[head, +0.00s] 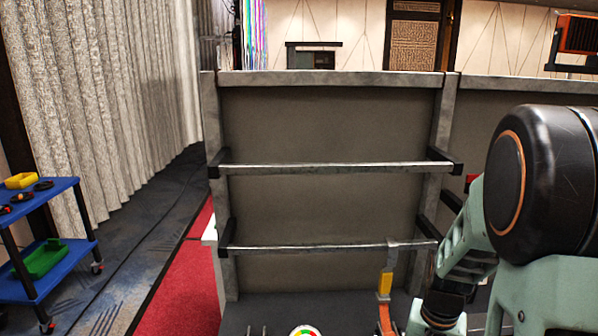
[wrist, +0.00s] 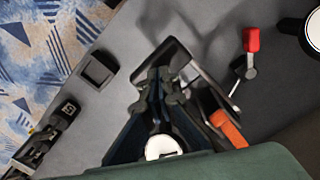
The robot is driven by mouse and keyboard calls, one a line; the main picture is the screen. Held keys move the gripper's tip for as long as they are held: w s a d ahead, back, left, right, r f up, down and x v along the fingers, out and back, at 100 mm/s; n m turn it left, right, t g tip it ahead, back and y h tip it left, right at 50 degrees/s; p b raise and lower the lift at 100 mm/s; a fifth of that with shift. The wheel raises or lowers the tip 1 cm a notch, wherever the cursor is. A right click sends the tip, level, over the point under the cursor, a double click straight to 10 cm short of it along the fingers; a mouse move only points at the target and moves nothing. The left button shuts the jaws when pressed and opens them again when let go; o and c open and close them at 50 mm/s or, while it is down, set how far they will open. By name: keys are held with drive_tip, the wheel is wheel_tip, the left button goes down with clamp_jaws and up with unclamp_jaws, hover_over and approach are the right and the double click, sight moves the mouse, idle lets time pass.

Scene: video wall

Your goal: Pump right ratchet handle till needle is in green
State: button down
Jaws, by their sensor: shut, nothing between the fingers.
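In the wrist view my gripper (wrist: 160,82) is shut, with its dark fingers together and nothing between them. Its fingertips overlap a dark rectangular loop that looks like the ratchet handle (wrist: 207,83); I cannot tell whether they touch. An orange strap (wrist: 230,130) lies just right of the fingers. In the head view the orange strap (head: 385,318) hangs below a yellow piece (head: 384,284) at the lower rail. A round gauge (head: 303,332) with green and red on its face is cut off by the bottom edge; its needle cannot be read. My gripper's fingers are hidden in the head view.
A grey framed panel (head: 330,125) with an upper rail (head: 335,169) and lower rail (head: 320,247) stands ahead. A red-knobbed lever (wrist: 251,40) stands right of my fingers. A blue cart (head: 52,192) is at far left, with open floor between.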

drive_tip(key=shift+f, duration=0.1)
drive_tip(key=shift+f+b, duration=4.1)
drive_tip(key=shift+f, duration=1)
wheel_tip(320, 180, up, 11)
drive_tip(key=p, duration=0.8)
drive_tip(key=shift+f+p, duration=0.2)
drive_tip(key=shift+p, duration=0.1)
drive_tip(key=shift+f, duration=0.1)
